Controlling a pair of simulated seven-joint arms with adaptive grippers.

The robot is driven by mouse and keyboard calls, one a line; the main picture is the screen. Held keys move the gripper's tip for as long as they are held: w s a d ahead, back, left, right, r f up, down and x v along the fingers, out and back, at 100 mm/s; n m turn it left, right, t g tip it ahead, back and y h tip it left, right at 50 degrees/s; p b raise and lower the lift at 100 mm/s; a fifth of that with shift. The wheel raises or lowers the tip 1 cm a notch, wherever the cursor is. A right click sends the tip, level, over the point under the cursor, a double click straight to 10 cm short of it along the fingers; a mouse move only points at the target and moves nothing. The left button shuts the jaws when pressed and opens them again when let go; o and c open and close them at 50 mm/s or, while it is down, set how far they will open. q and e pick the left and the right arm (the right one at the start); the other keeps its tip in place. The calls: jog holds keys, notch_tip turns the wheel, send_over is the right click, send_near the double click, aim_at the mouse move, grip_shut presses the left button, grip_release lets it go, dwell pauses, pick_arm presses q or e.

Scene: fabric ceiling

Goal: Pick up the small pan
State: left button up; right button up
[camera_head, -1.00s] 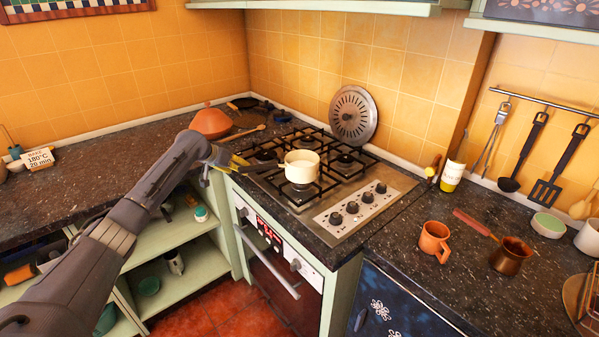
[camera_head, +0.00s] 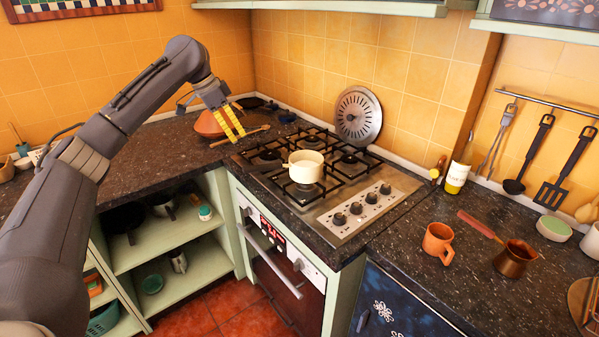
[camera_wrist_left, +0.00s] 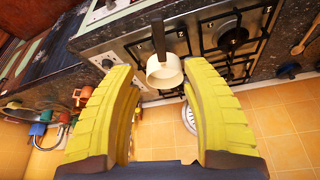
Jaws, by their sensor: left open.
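The small pan (camera_head: 305,167) is cream-coloured and sits upright on the stove's black grates. In the left wrist view it (camera_wrist_left: 165,74) shows between my fingers in the picture, with its dark handle pointing up in the frame. In the head view the handle is hard to make out against the grates. My left gripper (camera_head: 235,135) has yellow fingers, is open and empty, and is raised behind and left of the pan, apart from it. In the wrist view the fingers (camera_wrist_left: 160,85) are spread wide. My right gripper is not in view.
The stove (camera_head: 335,205) has black grates and front knobs. A round metal lid (camera_head: 358,116) leans on the tiled wall. An orange cone-shaped lid (camera_head: 208,124) and a wooden spoon (camera_head: 240,136) lie left of the stove. An orange mug (camera_head: 437,241) and a copper pot (camera_head: 514,259) stand right.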

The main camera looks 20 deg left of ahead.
aim_at(259, 166)
pick_arm(q)
jog(key=x, duration=1.5)
jog(key=shift+w+d+f, duration=0.25)
grip_shut()
jog(key=shift+r, duration=0.1)
